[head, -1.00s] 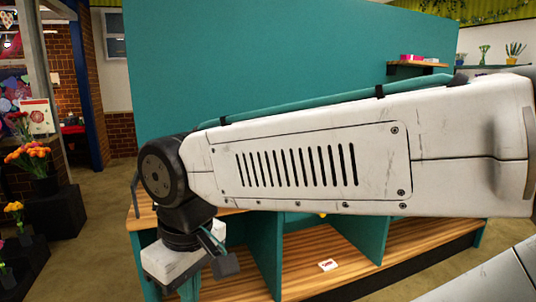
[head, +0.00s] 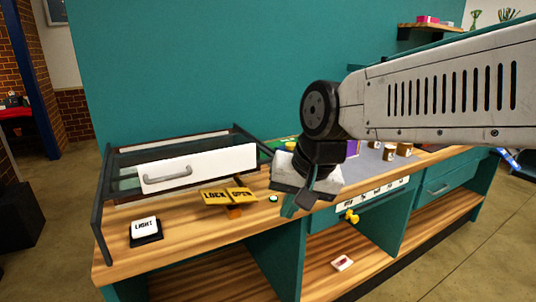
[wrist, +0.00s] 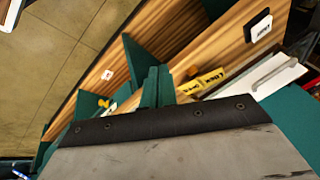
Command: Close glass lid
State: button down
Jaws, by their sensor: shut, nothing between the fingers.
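A dark-framed glass case (head: 122,160) stands at the left end of the wooden counter. Its white front panel (head: 205,163) carries a grey bar handle (head: 168,176); the panel also shows at the right of the wrist view (wrist: 255,78). I cannot tell clearly how far the glass lid is open. A yellow LOCK/OPEN sign (head: 228,195) stands before the case. My gripper (head: 290,209) hangs over the counter to the right of the sign, pointing down, with nothing in it. Its teal fingers are together in the wrist view (wrist: 157,85).
A LIGHT button (head: 145,228) sits at the counter's front left. Small brown jars (head: 390,152) stand at the right, partly behind my arm. A small white card (head: 342,263) lies on the lower shelf. The floor at right is clear.

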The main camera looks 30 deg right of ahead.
jog(key=w+d+r+m+t+h, duration=0.1)
jog(key=w+d+r+m+t, duration=0.15)
jog(key=w+m, duration=0.45)
jog(key=w+d+r+m+t, duration=0.1)
jog(key=w+d+m+t, duration=0.3)
jog(key=w, duration=0.6)
jog(key=shift+m+g, duration=0.6)
jog(key=shift+g, duration=0.05)
jog(key=x, duration=0.4)
jog(key=w+r+x, duration=0.1)
jog(key=x, duration=0.7)
jog(key=shift+w+d+r, duration=0.15)
jog(key=shift+r, duration=0.15)
jog(key=shift+w, duration=0.4)
